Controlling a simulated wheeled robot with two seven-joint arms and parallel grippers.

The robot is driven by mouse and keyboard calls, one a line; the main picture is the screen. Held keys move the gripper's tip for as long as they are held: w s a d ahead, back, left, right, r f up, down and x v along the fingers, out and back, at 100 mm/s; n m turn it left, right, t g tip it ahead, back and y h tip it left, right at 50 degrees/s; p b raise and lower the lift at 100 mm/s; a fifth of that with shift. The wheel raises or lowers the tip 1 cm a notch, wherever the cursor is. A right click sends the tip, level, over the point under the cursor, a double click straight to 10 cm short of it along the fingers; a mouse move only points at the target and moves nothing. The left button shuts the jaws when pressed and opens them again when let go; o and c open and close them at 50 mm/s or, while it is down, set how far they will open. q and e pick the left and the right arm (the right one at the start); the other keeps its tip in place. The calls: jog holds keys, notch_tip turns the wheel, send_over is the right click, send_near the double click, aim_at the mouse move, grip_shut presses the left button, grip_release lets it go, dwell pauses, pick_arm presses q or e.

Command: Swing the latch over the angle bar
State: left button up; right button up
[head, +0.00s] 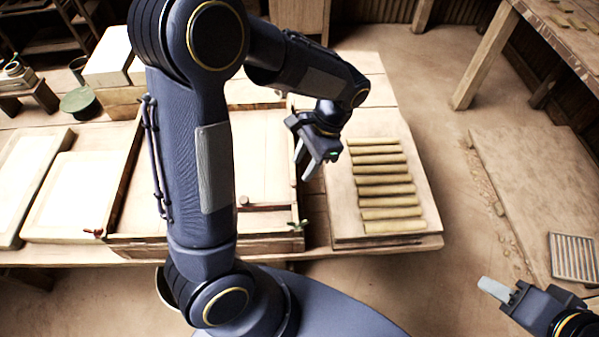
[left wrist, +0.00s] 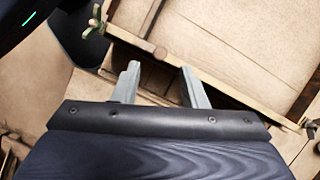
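A wooden frame (head: 128,205) lies on the table, partly hidden by my left arm. A thin brown bar, which looks like the angle bar (head: 268,207), lies across its front right part and meets the right wall; it also shows in the left wrist view (left wrist: 152,18). A small latch-like piece (head: 299,223) is at the frame's front right corner, greenish in the left wrist view (left wrist: 94,24). My left gripper (head: 304,170) is above the frame's right wall, open and empty, fingers apart (left wrist: 161,86). My right gripper (head: 490,288) is far right, away from the table; its opening is unclear.
A board with several tan rods (head: 385,180) lies right of the frame. Two pale trays (head: 70,190) lie left of it. A similar reddish latch (head: 95,233) is at the frame's front left. White blocks (head: 108,58) and a green pot (head: 80,102) stand behind.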

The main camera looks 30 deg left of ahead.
aim_at(294, 181)
pick_arm(q)
jog(key=shift+x, duration=2.35)
jog(key=shift+c, duration=0.3)
grip_shut()
